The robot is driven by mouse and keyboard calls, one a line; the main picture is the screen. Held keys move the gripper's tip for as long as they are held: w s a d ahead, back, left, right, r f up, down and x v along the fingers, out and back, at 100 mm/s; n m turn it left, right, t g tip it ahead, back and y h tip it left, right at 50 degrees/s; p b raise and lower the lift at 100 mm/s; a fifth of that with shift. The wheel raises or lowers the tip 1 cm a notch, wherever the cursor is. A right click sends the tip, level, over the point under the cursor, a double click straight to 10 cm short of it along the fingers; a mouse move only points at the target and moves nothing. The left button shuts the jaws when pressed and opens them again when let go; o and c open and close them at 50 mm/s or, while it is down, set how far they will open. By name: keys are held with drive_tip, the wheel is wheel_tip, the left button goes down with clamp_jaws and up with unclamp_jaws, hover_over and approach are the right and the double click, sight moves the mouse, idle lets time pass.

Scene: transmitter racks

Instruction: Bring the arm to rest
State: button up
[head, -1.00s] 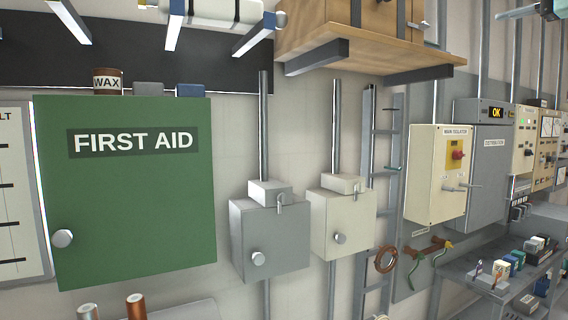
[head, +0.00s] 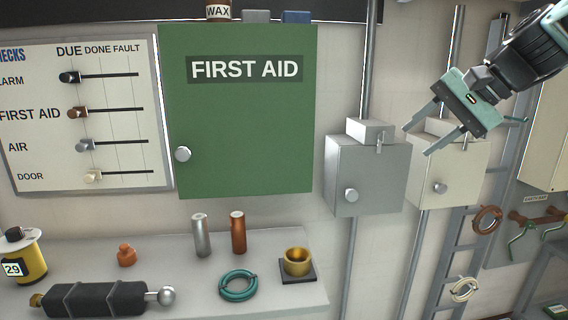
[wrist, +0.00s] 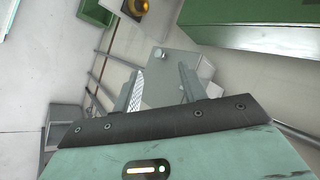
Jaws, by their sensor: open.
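My gripper (head: 419,136) is at the upper right of the head view, at the end of my dark arm. Its two grey fingers are apart, with nothing between them. In the head view it overlaps the cream wall box (head: 455,165) and points toward the grey wall box (head: 367,175). In the wrist view the open fingers (wrist: 161,84) point at a grey box (wrist: 172,78) with a round knob. I cannot tell the exact gap to the boxes.
A green FIRST AID cabinet (head: 240,125) and a checks board (head: 88,115) hang on the wall. A shelf (head: 180,275) below holds a black cylinder (head: 97,299), a teal ring (head: 238,286) and a brass cup (head: 298,261). A ladder (head: 462,225) stands at right.

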drive_tip(key=s+a+f+n+g+h, duration=0.2)
drive_tip(key=s+a+f+n+g, duration=0.3)
drive_tip(key=s+a+f, duration=0.65)
drive_tip(key=s+a+f+n+h+b, duration=0.1)
drive_tip(key=s+a+f+n+h, duration=0.1)
drive_tip(key=s+f+n, duration=0.8)
drive_tip(key=s+f+h, duration=0.1)
drive_tip(key=s+f, duration=0.1)
drive_tip(key=s, duration=0.4)
drive_tip(key=shift+a+n+h, duration=0.4)
